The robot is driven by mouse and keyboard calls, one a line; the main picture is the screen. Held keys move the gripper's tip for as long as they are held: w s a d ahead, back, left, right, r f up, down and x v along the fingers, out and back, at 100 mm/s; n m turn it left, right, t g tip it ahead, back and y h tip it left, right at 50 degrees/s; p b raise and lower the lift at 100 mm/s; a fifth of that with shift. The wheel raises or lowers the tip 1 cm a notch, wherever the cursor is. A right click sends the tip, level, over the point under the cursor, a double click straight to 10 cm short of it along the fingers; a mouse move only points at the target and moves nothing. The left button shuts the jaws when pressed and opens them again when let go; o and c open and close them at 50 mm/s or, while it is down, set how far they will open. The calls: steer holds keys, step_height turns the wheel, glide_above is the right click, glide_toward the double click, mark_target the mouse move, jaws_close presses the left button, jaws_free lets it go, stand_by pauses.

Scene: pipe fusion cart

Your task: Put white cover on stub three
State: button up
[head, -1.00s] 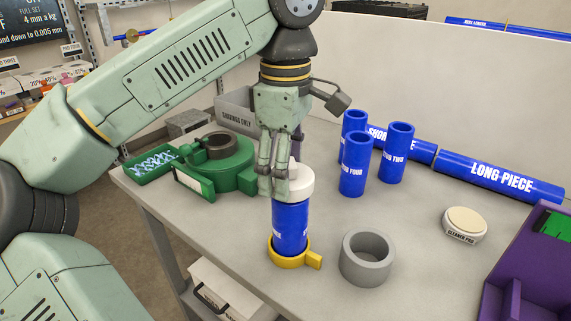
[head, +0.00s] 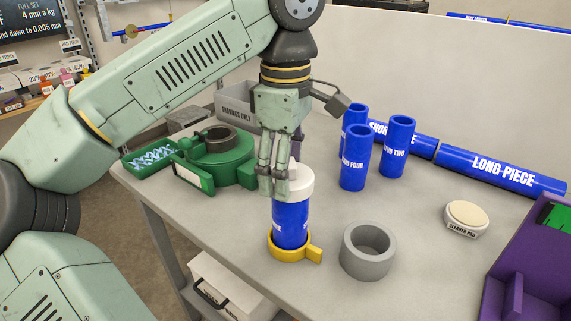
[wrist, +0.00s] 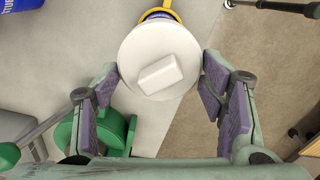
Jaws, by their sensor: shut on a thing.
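The white cover (head: 301,184) is a round cap with a raised block on top. It sits at the top of an upright blue stub (head: 290,224), and I cannot tell how far it is seated. The stub stands in a yellow ring with a side tab (head: 314,254); its label is mostly hidden. My gripper (head: 279,184) points down and is shut on the cover. In the wrist view, the cover (wrist: 180,48) is between my gripper's purple-padded fingers (wrist: 158,95), hiding most of the stub and yellow ring below.
A grey ring (head: 367,252) stands close to the right. Several blue stubs (head: 396,150) and the long pipe (head: 500,175) are behind it. A green tool (head: 230,172) is at left, a cleaner pad (head: 466,217) and purple holder (head: 530,265) at right. The bench's front edge is near.

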steer(key=shift+f+b, duration=0.5)
steer(key=shift+f, duration=0.45)
steer(key=o, duration=1)
steer(key=shift+r, duration=0.1)
steer(key=shift+o, duration=0.2)
step_height(320, 180, up, 8)
steer(key=shift+f, duration=0.2)
